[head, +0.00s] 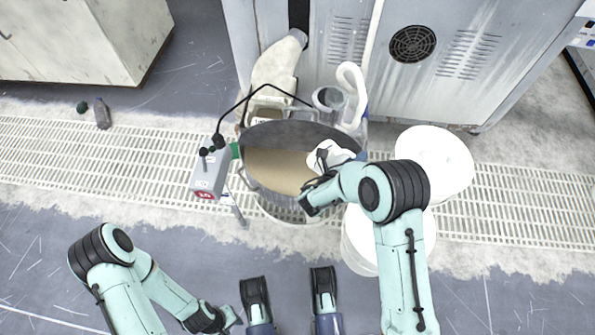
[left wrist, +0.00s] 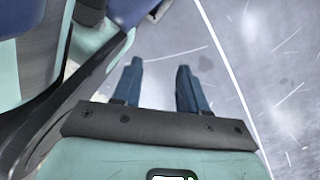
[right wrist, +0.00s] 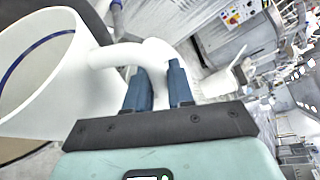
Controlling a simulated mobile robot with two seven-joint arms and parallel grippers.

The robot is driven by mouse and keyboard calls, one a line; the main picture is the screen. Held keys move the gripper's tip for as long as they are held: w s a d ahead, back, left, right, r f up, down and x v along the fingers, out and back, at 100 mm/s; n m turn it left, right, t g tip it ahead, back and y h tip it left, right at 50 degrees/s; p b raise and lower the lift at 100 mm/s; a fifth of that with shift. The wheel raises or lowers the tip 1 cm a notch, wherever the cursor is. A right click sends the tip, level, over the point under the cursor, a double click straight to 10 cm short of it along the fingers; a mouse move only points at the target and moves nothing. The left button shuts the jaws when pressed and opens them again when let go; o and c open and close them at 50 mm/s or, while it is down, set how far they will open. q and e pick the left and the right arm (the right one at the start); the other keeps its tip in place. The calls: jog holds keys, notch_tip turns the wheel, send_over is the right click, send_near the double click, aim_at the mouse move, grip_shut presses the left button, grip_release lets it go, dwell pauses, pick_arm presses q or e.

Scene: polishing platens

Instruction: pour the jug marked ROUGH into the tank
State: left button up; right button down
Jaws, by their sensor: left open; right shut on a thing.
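The tank (head: 262,192) is a wide round vessel with a dark rim and a beige surface inside, at the middle of the head view. A white jug (head: 325,152) is over its right side, partly hidden by my right arm. My right gripper (head: 308,196) is shut on the jug's handle. In the right wrist view the jug (right wrist: 95,95) appears tilted, with its open mouth and a blue line showing; the fingers (right wrist: 158,85) close on the handle. No marking or stream is visible. My left gripper (head: 232,318) is open and empty, low over the floor; its fingers (left wrist: 160,85) stand apart.
White round containers (head: 433,160) (head: 360,250) stand to the right. A metal cabinet (head: 440,80) is behind. A small bottle (head: 102,115) lies on the floor at left.

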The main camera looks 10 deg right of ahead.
jog(key=shift+s+d+f+m+y, duration=0.35)
jog(key=shift+d+f+m+y, duration=0.1)
jog(key=shift+d+m, duration=0.2)
jog(key=shift+s+d+r+m+y+p, duration=0.15)
jog(key=shift+s+d+m+y+p, duration=0.25)
jog(key=shift+d+m+p, duration=0.25)
jog(key=shift+s+d+f+m+b, duration=0.25)
jog(key=shift+d+f+b, duration=0.1)
jog(key=shift+d, duration=0.1)
jog(key=shift+s+d+f+m+b, duration=0.2)
jog(key=shift+s+d+f+m, duration=0.1)
jog(key=shift+d, duration=0.1)
pick_arm(q)
jog(key=shift+w+d, duration=0.1)
jog(key=shift+w, duration=0.1)
pick_arm(e)
notch_tip(320, 180, down, 6)
jog(key=s+d+m+t+y, duration=0.1)
jog(key=d+m+y, duration=0.1)
jog(key=m+y, duration=0.1)
jog(key=shift+s+d+m+t, duration=0.3)
jog(key=shift+s+d+m, duration=0.05)
jog(key=shift+d, duration=0.05)
jog(key=shift+r, duration=0.15)
